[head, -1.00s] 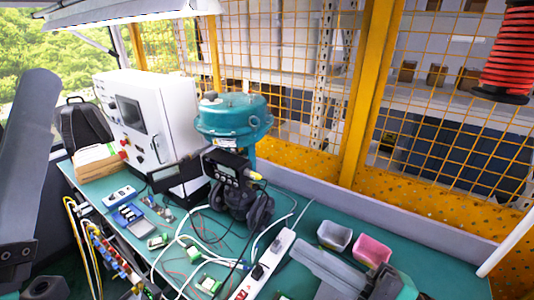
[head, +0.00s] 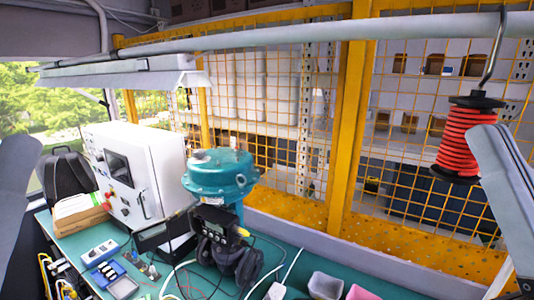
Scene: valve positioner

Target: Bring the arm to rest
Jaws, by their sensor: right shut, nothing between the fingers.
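My right gripper (head: 487,138) is at the right edge, in grey parts that reach up in front of the mesh. It is shut and empty. It is raised above the bench, just right of and below the hanging red coil, and clear of the valve. Whether it touches the coil cannot be told. Only a grey arm part of mine shows at the left edge; my left gripper is out of view. The teal valve actuator (head: 218,172) stands upright on the bench with the black positioner (head: 218,219) on its front. No gripper is at it.
A white control cabinet (head: 160,165) stands left of the valve. The red coil (head: 466,138) hangs from a hook. A grey bin (head: 326,284) and a pink bin (head: 360,293) stand at the front right. Cables cross the green bench (head: 80,243). Yellow mesh (head: 330,210) closes the back.

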